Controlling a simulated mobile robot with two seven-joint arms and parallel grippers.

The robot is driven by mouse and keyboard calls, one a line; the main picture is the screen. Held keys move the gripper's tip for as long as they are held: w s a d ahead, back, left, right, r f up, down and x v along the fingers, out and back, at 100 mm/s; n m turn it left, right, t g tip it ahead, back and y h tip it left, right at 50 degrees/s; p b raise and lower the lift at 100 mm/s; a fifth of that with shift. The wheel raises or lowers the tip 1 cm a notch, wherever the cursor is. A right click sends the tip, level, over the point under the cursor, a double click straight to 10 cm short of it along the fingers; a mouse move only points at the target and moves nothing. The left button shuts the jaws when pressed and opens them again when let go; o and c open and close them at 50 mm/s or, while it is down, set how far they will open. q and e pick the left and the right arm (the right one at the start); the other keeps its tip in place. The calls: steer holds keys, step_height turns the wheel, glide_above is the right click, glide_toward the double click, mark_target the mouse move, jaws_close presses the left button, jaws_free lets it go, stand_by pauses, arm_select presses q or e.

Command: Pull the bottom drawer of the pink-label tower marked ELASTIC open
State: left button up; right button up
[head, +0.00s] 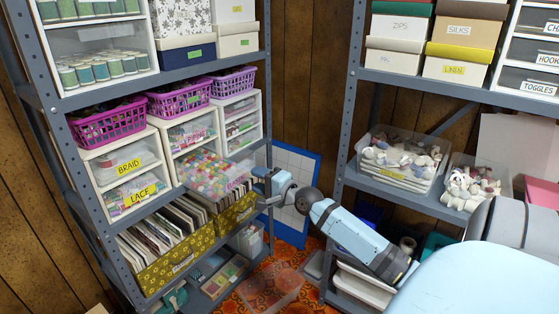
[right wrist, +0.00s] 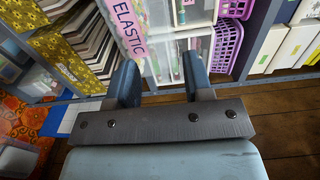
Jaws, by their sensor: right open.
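The pink-label tower (head: 190,133) is the middle white drawer unit on the left shelf. Its bottom drawer (head: 212,168) stands pulled out past the tower front, and its colourful contents show from above. A pink label (head: 236,184) is on the drawer front; in the right wrist view the label (right wrist: 127,28) reads ELASTIC. My right gripper (head: 261,182) is close in front of the drawer, at its right end. In the right wrist view my right gripper (right wrist: 162,78) has its fingers apart, with the label just beyond them. Contact with the drawer cannot be told. My left gripper is not in view.
The tower with BRAID and LACE labels (head: 126,163) stands left, another white tower (head: 240,120) right. Purple baskets (head: 180,98) sit on top. Yellow patterned boxes (head: 235,213) fill the shelf below. A clear bin (head: 400,160) stands on the right rack.

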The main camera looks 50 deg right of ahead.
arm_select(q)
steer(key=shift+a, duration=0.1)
arm_select(e)
steer(key=s, duration=0.8)
steer(key=shift+s+d, duration=0.25)
steer(key=shift+d, duration=0.05)
steer(key=s+a+f+n+g+y, duration=0.15)
steer(key=s+a+f+n, duration=0.3)
steer(key=a, duration=0.45)
steer(key=s+a+f+n+g, duration=0.2)
steer(key=s+a+f+n, duration=0.1)
steer(key=a+f+n, duration=0.4)
steer(key=s+a+f+n+g+y, duration=0.1)
steer(key=s+a+f+n+g, duration=0.2)
steer(key=a, duration=0.7)
steer(key=s+a+f+n, duration=0.1)
steer(key=s+a+n, duration=0.4)
steer(key=a, duration=0.5)
arm_select(q)
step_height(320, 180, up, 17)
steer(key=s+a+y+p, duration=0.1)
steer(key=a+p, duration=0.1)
steer(key=p, duration=2.6)
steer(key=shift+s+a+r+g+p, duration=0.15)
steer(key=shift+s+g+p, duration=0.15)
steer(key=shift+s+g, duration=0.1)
arm_select(e)
step_height(320, 180, up, 17)
steer(key=s+d, duration=0.2)
steer(key=shift+d+n, duration=0.35)
